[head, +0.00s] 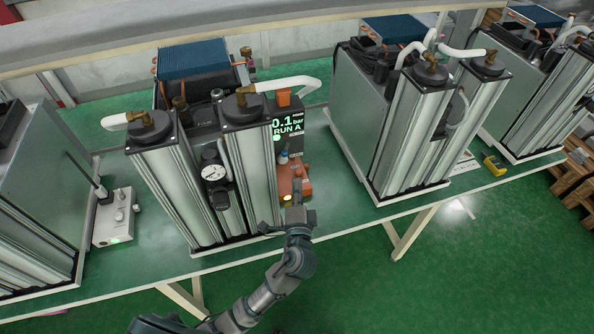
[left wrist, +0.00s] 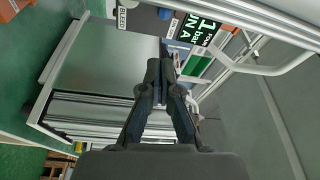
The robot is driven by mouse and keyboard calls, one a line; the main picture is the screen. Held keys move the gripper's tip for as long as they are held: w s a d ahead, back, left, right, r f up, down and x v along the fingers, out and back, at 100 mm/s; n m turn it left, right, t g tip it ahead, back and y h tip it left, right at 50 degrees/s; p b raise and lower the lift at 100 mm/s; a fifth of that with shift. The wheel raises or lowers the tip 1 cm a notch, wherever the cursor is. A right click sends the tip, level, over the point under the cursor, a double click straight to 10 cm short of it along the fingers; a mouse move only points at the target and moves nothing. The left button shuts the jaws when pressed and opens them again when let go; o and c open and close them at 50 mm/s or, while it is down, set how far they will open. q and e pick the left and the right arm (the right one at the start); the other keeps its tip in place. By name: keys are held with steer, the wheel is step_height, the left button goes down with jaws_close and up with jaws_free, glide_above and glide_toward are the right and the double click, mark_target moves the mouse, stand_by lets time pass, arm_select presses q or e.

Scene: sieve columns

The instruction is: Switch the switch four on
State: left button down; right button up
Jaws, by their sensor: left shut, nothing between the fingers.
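My left gripper (head: 297,212) is in front of the middle sieve column unit, close to an orange box (head: 290,182) with a small yellow light low on it. Its fingers are shut and empty; they also show in the left wrist view (left wrist: 160,72). The gripper hides part of the orange box's lower end, and I cannot tell whether it touches the box. A display (head: 284,127) reading 0.1 bar, RUN A is above the orange box. My right gripper is not in view.
The middle unit's metal columns (head: 175,190) stand just left of the gripper. Another column unit (head: 405,140) stands to the right. A pale control box (head: 115,217) with a green light is at left. The green bench (head: 340,195) has free room between the units.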

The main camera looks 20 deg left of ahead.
arm_select(q)
steer(key=shift+v, duration=1.1)
